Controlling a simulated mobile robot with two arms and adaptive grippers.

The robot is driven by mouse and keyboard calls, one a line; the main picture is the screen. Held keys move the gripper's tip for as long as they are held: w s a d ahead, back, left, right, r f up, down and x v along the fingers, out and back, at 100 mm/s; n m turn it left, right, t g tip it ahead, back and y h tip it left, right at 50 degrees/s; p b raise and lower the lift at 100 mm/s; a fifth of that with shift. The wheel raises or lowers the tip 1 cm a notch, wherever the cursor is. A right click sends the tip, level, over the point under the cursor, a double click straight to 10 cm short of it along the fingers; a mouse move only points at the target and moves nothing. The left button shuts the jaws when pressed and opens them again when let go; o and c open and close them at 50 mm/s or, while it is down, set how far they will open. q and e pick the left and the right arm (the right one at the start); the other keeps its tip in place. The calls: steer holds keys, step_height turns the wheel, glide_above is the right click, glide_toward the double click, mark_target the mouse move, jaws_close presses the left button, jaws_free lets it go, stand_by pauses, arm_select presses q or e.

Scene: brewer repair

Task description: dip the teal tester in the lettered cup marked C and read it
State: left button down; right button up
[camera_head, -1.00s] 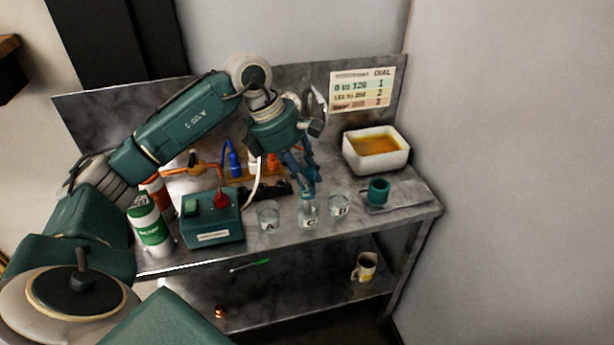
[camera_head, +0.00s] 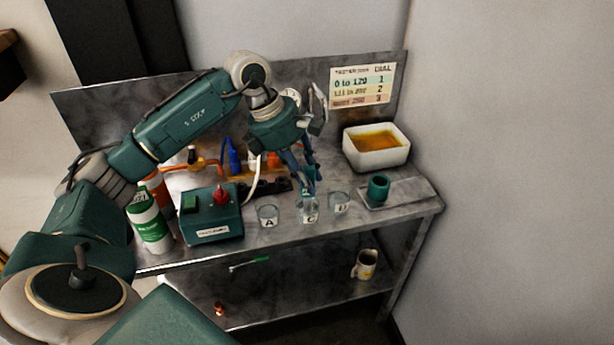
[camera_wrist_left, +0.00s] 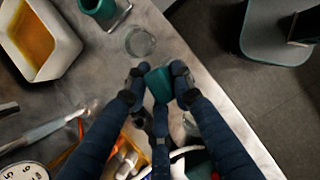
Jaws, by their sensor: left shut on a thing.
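My left gripper (camera_head: 306,184) is shut on the teal tester (camera_wrist_left: 158,84), which shows between its fingertips in the left wrist view. In the head view the fingers point down directly over the glass cup marked C (camera_head: 309,214), and the tester's lower end is at or inside its mouth; I cannot tell how deep. Any reading on the tester is not visible. Cup A (camera_head: 268,216) stands to the left and cup B (camera_head: 339,203) to the right, close by. My right gripper is not in view.
A green box with a red knob (camera_head: 212,221) and a white-green can (camera_head: 150,226) stand left. A teal holder (camera_head: 378,190) and a white tub of orange liquid (camera_head: 404,155) are right. A dial card (camera_head: 362,87) hangs behind. A mug (camera_head: 365,265) is on the lower shelf.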

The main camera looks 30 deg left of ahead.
arm_select(q)
steer(key=shift+r, duration=0.15)
steer(key=shift+r+p, duration=3.2)
steer(key=shift+r, duration=0.95)
